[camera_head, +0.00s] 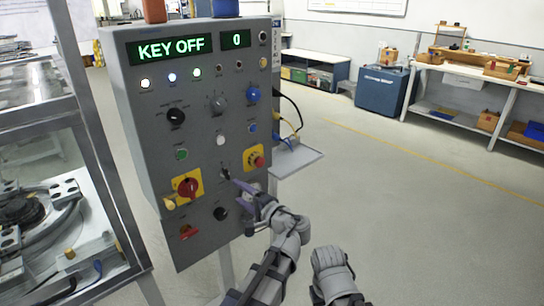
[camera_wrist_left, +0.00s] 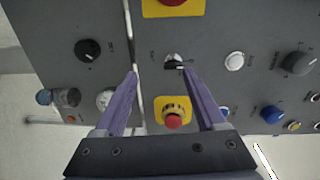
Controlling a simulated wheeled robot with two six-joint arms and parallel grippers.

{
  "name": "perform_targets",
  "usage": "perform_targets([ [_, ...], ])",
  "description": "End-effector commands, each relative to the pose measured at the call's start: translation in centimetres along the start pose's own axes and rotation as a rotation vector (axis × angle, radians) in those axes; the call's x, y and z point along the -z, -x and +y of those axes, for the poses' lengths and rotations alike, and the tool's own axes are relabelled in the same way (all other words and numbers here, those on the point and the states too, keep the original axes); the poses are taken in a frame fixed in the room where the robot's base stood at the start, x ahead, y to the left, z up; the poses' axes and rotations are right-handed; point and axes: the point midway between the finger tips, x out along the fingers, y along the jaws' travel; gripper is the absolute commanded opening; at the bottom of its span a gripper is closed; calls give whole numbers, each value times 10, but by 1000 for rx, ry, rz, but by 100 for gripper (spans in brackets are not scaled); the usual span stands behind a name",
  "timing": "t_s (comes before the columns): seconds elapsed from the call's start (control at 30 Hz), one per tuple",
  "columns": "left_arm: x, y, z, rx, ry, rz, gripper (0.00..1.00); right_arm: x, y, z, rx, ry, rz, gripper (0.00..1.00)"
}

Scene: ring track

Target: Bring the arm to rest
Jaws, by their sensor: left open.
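The grey control panel (camera_head: 200,110) stands on the left of the head view, its display (camera_head: 170,49) reading "KEY OFF" and a second display showing "0". My left gripper (camera_head: 238,188) is close in front of its lower part, next to a small key switch (camera_head: 225,174). In the left wrist view my left gripper (camera_wrist_left: 160,74) has its two purple fingers apart with nothing held. The key switch (camera_wrist_left: 174,62) with a black key shows near the right fingertip; contact cannot be told. Part of my right arm shows at the bottom; its gripper is not visible.
A red emergency button (camera_head: 256,161) on yellow and a red rotary switch (camera_head: 187,187) flank the gripper area. A small side shelf (camera_head: 298,160) juts out right of the panel. A blue cabinet (camera_head: 382,90) and workbench (camera_head: 470,75) stand farther back. Floor on the right is clear.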

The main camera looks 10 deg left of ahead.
Motion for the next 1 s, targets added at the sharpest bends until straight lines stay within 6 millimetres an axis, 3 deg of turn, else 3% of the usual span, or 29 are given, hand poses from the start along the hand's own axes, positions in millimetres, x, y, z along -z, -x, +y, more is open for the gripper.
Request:
perform_targets([
  [0.2, -62, -10, 81, -386, 146, -164, 72, 0, 0, 0, 0, 0, 0, 50],
  [0.3, -84, 2, 122, -599, 225, -241, 72, 0, 0, 0, 0, 0, 0, 50],
  [0.43, -102, 27, 162, -844, 316, -323, 72, 0, 0, 0, 0, 0, 0, 50],
  [0.7, -109, 73, 197, -1170, 435, -404, 72, 0, 0, 0, 0, 0, 0, 50],
  [1.0, -106, 117, 208, -1420, 514, -439, 72, 0, 0, 0, 0, 0, 0, 50],
])
